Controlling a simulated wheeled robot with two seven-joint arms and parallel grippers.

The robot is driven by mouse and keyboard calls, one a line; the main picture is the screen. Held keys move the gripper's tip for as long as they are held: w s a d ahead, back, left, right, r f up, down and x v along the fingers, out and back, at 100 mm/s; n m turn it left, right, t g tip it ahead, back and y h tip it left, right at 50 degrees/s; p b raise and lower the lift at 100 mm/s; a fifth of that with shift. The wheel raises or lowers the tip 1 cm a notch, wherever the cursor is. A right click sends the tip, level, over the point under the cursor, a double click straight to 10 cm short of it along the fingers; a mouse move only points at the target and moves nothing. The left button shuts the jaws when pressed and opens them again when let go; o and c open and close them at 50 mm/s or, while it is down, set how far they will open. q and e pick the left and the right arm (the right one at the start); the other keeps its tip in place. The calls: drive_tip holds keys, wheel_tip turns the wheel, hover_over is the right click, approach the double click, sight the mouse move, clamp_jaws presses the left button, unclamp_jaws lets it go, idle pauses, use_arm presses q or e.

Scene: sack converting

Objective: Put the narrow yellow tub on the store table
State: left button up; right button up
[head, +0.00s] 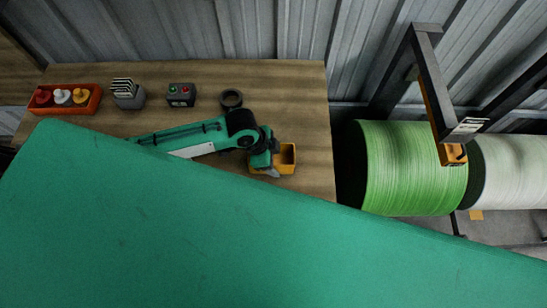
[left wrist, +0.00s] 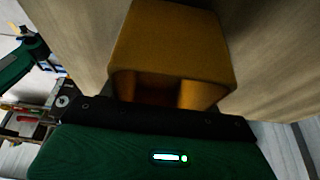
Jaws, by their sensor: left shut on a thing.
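The narrow yellow tub (head: 288,156) is at the right part of the wooden table (head: 312,108) in the head view. My left gripper (head: 272,165) is shut on the tub, at its left side in that view. The tub fills the upper middle of the left wrist view (left wrist: 175,45), close against the gripper. The fingertips are mostly hidden, and I cannot tell whether the tub touches the table. My right gripper is not in view.
An orange tray (head: 66,111) with several small bottles, a grey holder (head: 127,101), a button box (head: 181,95) and a black ring (head: 231,93) stand along the table's back. Green (head: 410,165) and white (head: 505,170) rolls are to the right. My green body covers the foreground.

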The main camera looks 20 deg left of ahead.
use_arm(q)
drive_tip(key=shift+f, duration=0.4)
drive_tip(key=o, duration=1)
drive_tip(key=shift+f, duration=0.1)
drive_tip(key=shift+a+r, duration=0.15)
drive_tip(key=shift+r, duration=0.25)
drive_tip(key=b+v, duration=0.1)
drive_tip(key=v, duration=1)
drive_tip(key=shift+s+a+r, duration=0.1)
drive_tip(key=shift+a+r, duration=0.05)
drive_tip(key=shift+r, duration=0.05)
